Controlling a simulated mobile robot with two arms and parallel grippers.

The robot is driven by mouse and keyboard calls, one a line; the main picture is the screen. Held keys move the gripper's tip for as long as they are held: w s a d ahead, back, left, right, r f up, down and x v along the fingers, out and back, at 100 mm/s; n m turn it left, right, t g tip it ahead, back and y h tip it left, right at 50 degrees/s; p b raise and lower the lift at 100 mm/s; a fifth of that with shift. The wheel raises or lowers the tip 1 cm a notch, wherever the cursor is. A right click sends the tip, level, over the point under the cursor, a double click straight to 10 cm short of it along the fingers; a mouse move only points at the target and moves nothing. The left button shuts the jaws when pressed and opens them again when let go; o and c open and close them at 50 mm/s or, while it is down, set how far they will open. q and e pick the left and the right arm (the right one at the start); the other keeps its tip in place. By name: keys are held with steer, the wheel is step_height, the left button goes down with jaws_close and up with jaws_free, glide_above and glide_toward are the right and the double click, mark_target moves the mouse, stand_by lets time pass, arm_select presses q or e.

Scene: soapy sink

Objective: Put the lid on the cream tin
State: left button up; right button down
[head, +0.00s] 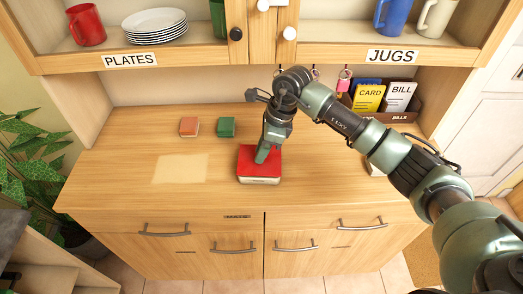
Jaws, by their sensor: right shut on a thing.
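The red lid (270,167) lies level over the cream tin (258,181) near the middle of the counter. Only a cream strip of the tin's front shows below the lid, and the rest is hidden. My right gripper (262,158) points down onto the top of the lid and is shut on it. I cannot tell whether the lid rests fully on the tin or is held slightly above it. My left gripper is not in view.
A small orange-red block (189,126) and a green block (226,127) stand behind left. A letter holder (404,116) stands at the back right. Shelves with plates (157,22) and jugs hang above. The counter's left and front left are clear.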

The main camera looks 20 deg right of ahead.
steer(key=shift+f+b, duration=0.2)
steer(key=shift+b, duration=0.45)
stand_by(0.8)
steer(key=c, duration=1.2)
jaws_free()
steer(key=o, duration=0.5)
steer(key=shift+r, duration=0.15)
steer(key=shift+r+p, duration=1.65)
steer(key=shift+r, duration=1.75)
